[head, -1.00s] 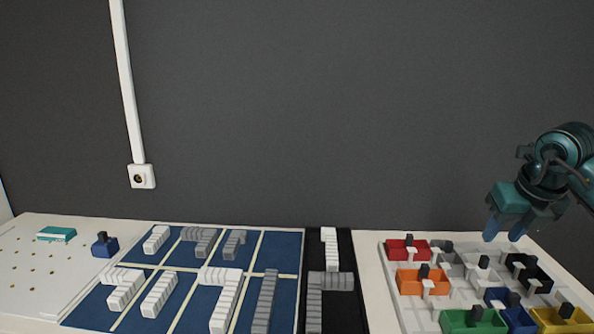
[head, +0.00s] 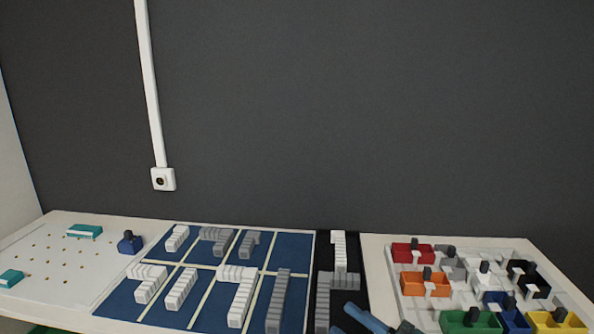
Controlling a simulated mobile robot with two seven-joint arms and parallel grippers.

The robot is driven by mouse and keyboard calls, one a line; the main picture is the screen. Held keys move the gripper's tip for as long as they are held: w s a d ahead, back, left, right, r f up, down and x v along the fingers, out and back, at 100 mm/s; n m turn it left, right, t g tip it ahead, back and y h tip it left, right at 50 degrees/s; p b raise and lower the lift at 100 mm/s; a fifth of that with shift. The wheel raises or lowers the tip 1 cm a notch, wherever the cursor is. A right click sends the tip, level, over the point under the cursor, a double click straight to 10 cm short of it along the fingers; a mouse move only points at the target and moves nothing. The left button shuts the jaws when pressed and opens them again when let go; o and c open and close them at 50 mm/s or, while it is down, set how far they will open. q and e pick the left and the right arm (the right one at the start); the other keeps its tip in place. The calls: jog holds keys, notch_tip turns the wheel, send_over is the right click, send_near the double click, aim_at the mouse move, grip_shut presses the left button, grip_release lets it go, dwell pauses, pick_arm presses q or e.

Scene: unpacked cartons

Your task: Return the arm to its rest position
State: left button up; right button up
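My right gripper (head: 374,319) shows only in part at the bottom edge of the head view, right of centre. A blue finger lies slanted low in front of the black strip and the white board on the right. The rest of the gripper and its arm are cut off by the frame, so its opening cannot be judged. I see nothing held in the part that shows. My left gripper is not in view.
A blue mat (head: 292,247) bears white and grey ribbed pieces. Right of it are a black strip (head: 323,250) and a tray (head: 510,250) with coloured bins. At left are a pegboard (head: 50,258), teal blocks (head: 84,231) and a blue block (head: 130,242).

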pick_arm(q)
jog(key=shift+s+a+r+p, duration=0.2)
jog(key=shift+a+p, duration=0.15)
jog(key=shift+p, duration=0.55)
pick_arm(e)
jog(key=s+d+f+m+g+h, duration=0.1)
jog(key=s+d+f+m+h, duration=0.1)
jog(key=s+f+m+h, duration=0.4)
jog(key=s+d+f+m+g+h, duration=0.1)
jog(key=s+d+f+m+h, duration=0.2)
jog(key=s+f+m+h, duration=0.4)
notch_tip(320, 180, down, 9)
jog(key=s+m, duration=0.2)
jog(key=m, duration=0.5)
jog(key=shift+s+r+m+h, duration=0.15)
jog(key=shift+r+m+h, duration=0.05)
jog(key=shift+m+h, duration=0.1)
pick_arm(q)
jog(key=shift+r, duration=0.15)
pick_arm(e)
jog(key=shift+d, duration=0.1)
